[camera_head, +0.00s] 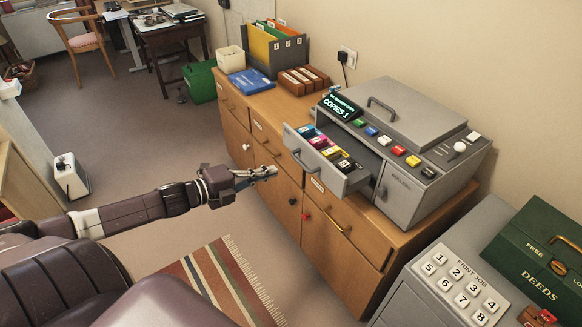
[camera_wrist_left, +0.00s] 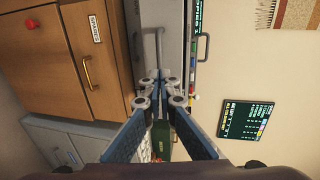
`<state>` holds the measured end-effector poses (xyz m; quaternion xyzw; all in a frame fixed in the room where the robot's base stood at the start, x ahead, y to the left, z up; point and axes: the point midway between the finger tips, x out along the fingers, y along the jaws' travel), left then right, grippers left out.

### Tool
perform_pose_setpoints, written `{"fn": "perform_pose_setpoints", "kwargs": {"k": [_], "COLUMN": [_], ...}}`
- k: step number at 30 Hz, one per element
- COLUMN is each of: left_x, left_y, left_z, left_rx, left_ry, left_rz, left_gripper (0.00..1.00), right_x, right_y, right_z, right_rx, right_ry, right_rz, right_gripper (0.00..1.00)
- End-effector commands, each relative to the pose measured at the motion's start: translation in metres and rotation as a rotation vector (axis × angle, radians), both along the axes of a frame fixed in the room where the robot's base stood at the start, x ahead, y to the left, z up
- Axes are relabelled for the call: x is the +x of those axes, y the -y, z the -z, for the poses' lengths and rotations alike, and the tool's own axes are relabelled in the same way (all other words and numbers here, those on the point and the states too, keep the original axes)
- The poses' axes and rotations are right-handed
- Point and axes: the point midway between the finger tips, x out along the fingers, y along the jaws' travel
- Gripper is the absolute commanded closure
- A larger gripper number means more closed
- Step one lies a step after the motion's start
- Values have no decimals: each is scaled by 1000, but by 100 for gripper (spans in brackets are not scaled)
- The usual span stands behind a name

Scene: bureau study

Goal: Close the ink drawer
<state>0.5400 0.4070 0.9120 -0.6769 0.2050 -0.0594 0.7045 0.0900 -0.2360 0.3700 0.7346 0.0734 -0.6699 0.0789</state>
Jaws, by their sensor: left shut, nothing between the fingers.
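The ink drawer (camera_head: 352,181) is a grey tray pulled out from the front of the grey copier (camera_head: 412,196) in the head view. It holds blue, magenta, yellow and black cartridges in a row, and its front panel with a handle faces left. My left gripper (camera_head: 274,171) is shut and empty, in front of the wooden cabinet, to the left of the drawer front and a little lower in the picture. I see no contact with the drawer. In the left wrist view the shut fingertips (camera_wrist_left: 161,76) overlap grey copier parts; I cannot tell the drawer there. My right gripper is not in view.
The copier stands on a wooden cabinet (camera_head: 344,254) with handles and knobs. Binders (camera_head: 273,49), a blue box (camera_head: 251,81) and brown boxes (camera_head: 303,80) stand beside it. A grey button panel (camera_head: 460,289) and green deeds box (camera_head: 540,262) are at right.

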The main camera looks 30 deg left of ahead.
Motion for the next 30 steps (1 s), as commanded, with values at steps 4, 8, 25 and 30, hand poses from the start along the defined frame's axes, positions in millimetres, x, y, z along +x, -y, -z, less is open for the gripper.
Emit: {"fn": "perform_pose_setpoints", "kwargs": {"k": [4, 8, 25, 30], "left_x": [15, 26, 67, 71], "left_y": [6, 10, 27, 28], "left_z": [1, 4, 15, 16], "left_rx": [0, 0, -1, 0], "left_ry": [4, 3, 1, 0], "left_rz": [1, -1, 0, 0], "left_gripper": [100, 100, 100, 100], "right_x": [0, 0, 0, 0], "right_y": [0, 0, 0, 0], "right_z": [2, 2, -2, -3], "right_rx": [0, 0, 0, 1], "right_ry": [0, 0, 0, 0], "right_rz": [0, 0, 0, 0], "right_gripper": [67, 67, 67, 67]}}
